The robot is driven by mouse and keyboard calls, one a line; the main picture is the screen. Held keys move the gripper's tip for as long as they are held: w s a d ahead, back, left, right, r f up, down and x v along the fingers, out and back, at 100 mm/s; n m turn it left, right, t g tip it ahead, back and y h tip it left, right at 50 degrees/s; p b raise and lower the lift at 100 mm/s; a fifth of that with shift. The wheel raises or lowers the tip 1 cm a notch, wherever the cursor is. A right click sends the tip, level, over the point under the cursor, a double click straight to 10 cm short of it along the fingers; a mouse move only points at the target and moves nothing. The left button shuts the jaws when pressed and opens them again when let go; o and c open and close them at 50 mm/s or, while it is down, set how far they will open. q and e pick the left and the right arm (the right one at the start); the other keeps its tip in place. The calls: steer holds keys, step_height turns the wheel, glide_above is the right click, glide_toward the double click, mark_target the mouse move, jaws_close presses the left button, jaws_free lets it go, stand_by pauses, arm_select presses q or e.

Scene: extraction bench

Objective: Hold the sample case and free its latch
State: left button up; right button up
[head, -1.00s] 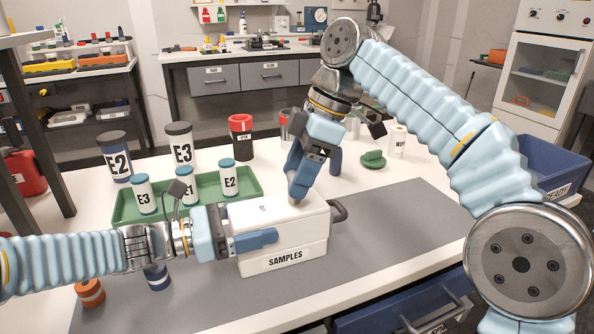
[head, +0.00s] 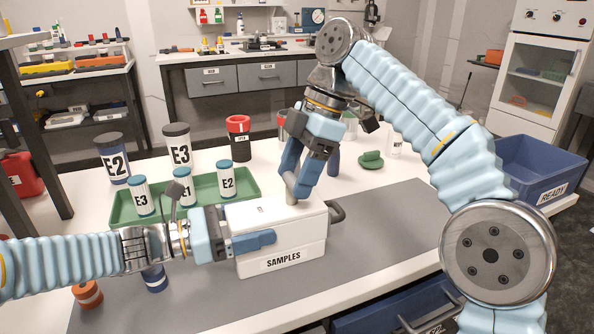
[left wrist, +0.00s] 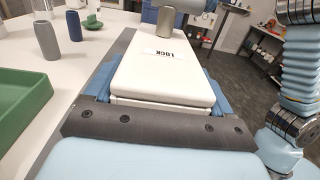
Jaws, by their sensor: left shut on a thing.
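The white sample case (head: 283,262), labelled SAMPLES, sits upright on the grey mat. My left gripper (head: 252,241) is shut on the case from its left end, with blue fingers along its sides. In the left wrist view the white lid (left wrist: 160,75) carries a LOCK label (left wrist: 171,54). A grey upright post (left wrist: 165,24), apparently the latch, stands at the lid's far part; it also shows in the head view (head: 291,191). My right gripper (head: 295,181) points down at the post, fingers around or beside it; whether they grip it is unclear.
A green tray (head: 125,217) with small E-labelled jars is behind the case at left, with larger E2 and E3 jars beyond. A dark handle (head: 338,209) juts from the case's right end. A blue READY bin (head: 540,170) stands at right. The mat is clear right of the case.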

steer(key=o, duration=0.4)
